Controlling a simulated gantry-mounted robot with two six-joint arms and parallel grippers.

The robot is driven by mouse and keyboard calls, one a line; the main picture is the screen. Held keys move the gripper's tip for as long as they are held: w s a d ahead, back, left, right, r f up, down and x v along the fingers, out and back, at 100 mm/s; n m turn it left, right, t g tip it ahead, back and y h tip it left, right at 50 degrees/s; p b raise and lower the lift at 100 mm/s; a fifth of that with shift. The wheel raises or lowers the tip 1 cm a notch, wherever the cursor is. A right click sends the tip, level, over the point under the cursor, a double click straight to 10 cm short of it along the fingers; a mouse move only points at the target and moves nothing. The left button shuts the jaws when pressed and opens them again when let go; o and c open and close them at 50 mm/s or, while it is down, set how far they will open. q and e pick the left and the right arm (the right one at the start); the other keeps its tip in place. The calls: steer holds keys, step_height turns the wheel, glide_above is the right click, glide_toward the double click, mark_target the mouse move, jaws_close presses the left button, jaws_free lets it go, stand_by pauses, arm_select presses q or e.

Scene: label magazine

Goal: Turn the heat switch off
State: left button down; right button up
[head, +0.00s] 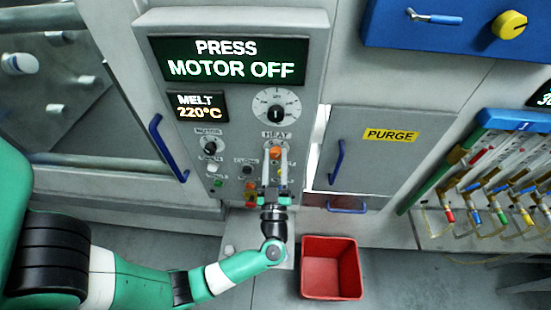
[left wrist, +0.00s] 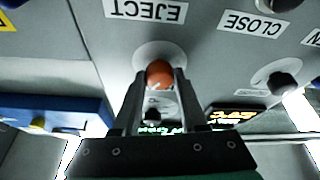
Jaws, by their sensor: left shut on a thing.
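The heat switch (head: 275,152) is an orange knob just under the HEAT label on the grey control panel (head: 320,60). My left gripper (head: 275,160) reaches up to it from below, with one finger on each side of the knob. In the left wrist view the orange-red knob (left wrist: 159,70) sits between the two dark fingertips (left wrist: 159,80), which are shut on it. The fingers partly cover the knob, so I cannot tell which way it points. My right gripper is not in view.
The motor switch (head: 210,148) and smaller buttons are left of the heat switch, with a round dial (head: 275,108) above. The melt display (head: 200,106) reads 220°C; the top display (head: 228,60) reads PRESS MOTOR OFF. A red bin (head: 330,240) stands on the floor below.

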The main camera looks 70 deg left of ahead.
arm_select(q)
steer(key=shift+n, duration=0.3)
steer(key=n+g, duration=0.3)
steer(key=n, duration=0.1)
steer(key=shift+w+n+y, duration=0.1)
steer(key=shift+n+y, duration=0.2)
steer(key=shift+n, duration=0.1)
steer(key=n+g+b, duration=0.1)
steer(key=n+g, duration=0.1)
steer(key=n, duration=0.2)
steer(key=shift+n, duration=0.4)
steer(key=n+g+h, duration=0.1)
steer(key=n, duration=0.2)
steer(key=n+g+h, duration=0.1)
steer(key=n, duration=0.3)
steer(key=shift+w+d+r, duration=0.1)
steer(key=shift+r, duration=0.05)
steer(key=shift+n, duration=0.3)
steer(key=shift+c, duration=2.2)
jaws_free()
